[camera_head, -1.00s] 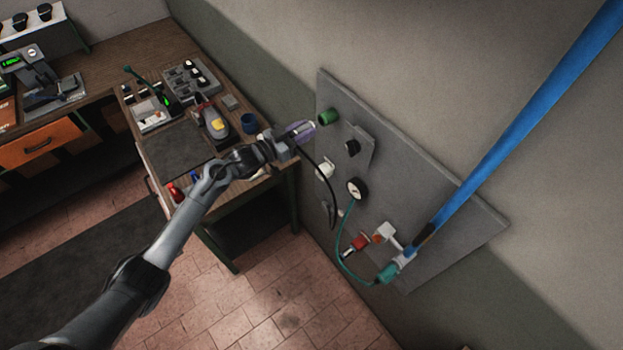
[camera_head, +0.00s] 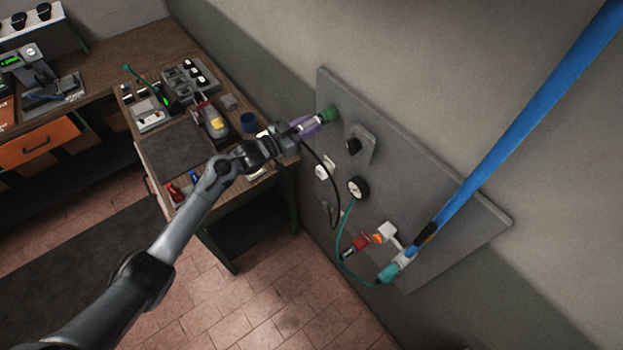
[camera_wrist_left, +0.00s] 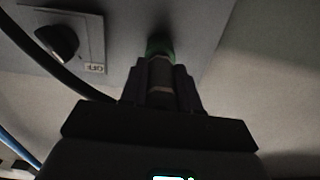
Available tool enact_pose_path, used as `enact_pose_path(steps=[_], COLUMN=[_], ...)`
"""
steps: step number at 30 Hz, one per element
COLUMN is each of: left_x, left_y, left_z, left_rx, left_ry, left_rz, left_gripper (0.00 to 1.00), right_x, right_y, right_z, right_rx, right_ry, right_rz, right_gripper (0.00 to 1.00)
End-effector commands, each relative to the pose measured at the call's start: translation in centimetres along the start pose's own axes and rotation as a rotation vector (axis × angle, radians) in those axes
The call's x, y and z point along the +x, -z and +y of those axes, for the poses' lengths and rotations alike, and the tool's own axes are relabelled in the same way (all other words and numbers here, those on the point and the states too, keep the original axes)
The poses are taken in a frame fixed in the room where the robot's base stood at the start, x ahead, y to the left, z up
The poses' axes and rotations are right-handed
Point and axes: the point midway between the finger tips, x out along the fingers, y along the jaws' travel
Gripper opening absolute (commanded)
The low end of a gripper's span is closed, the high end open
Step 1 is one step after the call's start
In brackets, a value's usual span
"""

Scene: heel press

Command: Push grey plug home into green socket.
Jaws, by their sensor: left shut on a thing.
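The green socket (camera_head: 328,114) sticks out of the grey wall panel near its upper left corner. My left gripper (camera_head: 308,125), with purple fingers, is in front of it and shut on the grey plug (camera_head: 316,121). In the left wrist view the grey plug (camera_wrist_left: 160,78) lies between the two dark fingers (camera_wrist_left: 160,92) and points at the green socket (camera_wrist_left: 160,46). The plug's front end meets the socket's mouth and looks roughly in line with it. I cannot tell how deep it sits. A black cable hangs below the gripper. My right gripper is not in view.
A cluttered workbench (camera_head: 180,150) stands left of the gripper.

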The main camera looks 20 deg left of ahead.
Motion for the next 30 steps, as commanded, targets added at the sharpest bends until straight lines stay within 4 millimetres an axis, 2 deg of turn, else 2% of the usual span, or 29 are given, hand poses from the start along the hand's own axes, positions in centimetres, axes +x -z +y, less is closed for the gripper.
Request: enact_pose_path(steps=[19, 20, 21, 25, 30], left_x=[1.3, 1.3, 1.3, 1.3, 1.3], left_y=[0.0, 0.0, 0.0, 0.0, 0.0], left_z=[0.1, 0.0, 0.1, 0.1, 0.0], left_rx=[0.0, 0.0, 0.0, 0.0, 0.0], left_ry=[-0.001, -0.001, -0.001, -0.001, 0.0], left_rz=[0.001, 0.001, 0.0, 0.0, 0.0], left_gripper=[0.0, 0.34, 0.4, 0.6, 0.61], right_x=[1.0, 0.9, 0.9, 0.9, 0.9], right_y=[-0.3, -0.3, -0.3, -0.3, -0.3], right_z=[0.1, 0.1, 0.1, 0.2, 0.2], right_rx=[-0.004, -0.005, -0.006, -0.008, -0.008], right_ry=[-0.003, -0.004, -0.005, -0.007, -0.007], right_rz=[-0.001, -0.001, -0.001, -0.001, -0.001], right_gripper=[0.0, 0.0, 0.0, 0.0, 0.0])
